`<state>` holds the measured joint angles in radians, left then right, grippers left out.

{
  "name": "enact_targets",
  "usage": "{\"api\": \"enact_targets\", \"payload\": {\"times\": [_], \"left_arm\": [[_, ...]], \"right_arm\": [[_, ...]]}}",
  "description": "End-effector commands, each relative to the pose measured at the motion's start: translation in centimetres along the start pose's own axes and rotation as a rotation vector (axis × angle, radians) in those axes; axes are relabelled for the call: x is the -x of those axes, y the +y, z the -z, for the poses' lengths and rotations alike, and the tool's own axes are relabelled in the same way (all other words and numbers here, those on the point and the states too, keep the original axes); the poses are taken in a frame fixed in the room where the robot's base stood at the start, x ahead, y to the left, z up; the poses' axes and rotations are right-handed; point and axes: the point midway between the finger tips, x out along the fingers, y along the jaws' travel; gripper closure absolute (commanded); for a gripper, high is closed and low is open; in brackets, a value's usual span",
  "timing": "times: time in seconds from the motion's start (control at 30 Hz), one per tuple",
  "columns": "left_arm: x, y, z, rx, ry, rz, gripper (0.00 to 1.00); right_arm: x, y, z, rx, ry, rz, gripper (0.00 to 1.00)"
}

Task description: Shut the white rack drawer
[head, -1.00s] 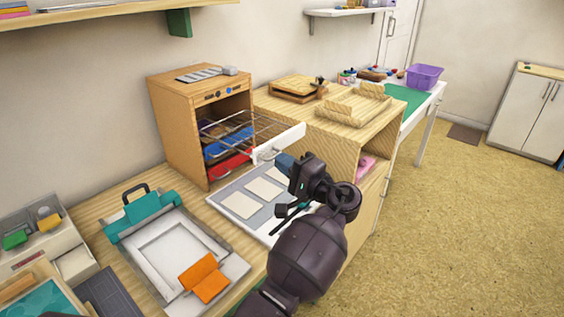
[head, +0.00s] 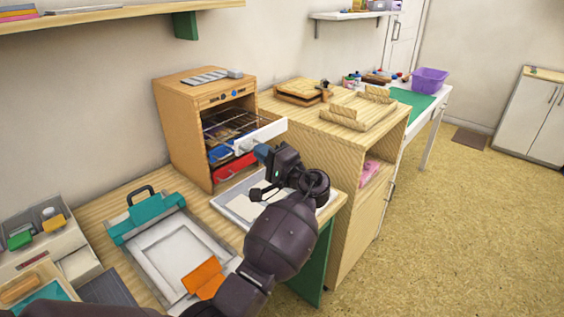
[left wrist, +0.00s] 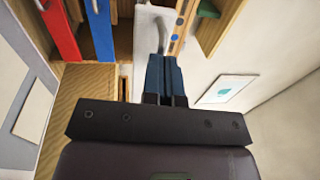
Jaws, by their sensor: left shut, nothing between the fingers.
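The white rack drawer shows its white front (head: 270,131) and wire rack in the head view. It stands partly out of the wooden cabinet (head: 182,125), above the red drawer. My left gripper (head: 263,153) is shut and empty, with its tips at or close to the lower part of the white front. In the left wrist view the blue fingers (left wrist: 165,72) are together, and the white front (left wrist: 146,30) with its handle lies just beyond them. I cannot tell for sure whether they touch. My right gripper is out of view.
The red drawer (head: 236,166) and a blue drawer sit lower in the cabinet. A teal-clamped frame (head: 160,255) lies on the bench at left. A wooden unit (head: 335,150) stands to the right, and a shelf hangs above.

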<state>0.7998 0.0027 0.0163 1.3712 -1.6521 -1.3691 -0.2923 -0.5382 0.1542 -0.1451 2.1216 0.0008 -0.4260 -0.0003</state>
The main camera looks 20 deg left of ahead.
Motion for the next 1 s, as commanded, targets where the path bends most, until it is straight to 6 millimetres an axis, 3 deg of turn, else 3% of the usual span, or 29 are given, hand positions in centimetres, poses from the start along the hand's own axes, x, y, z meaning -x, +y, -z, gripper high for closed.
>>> {"api": "enact_targets", "payload": {"times": [0.03,0.2,0.5,0.7,1.0], "left_arm": [[-1.7,0.5,-0.1,-0.003,-0.003,0.002,1.00],[-6.4,1.4,-0.2,-0.004,-0.002,0.001,1.00],[-11.9,2.3,-0.4,-0.003,0.000,0.000,1.00],[-13.3,2.4,-0.4,-0.001,0.000,-0.002,1.00],[-13.7,2.1,-0.5,0.001,-0.001,0.002,1.00]], "right_arm": [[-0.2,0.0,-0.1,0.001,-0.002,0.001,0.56],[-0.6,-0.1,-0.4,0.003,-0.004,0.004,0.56],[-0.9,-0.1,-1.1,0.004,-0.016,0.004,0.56],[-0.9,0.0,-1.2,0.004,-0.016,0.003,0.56],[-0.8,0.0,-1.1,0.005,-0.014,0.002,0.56]]}}
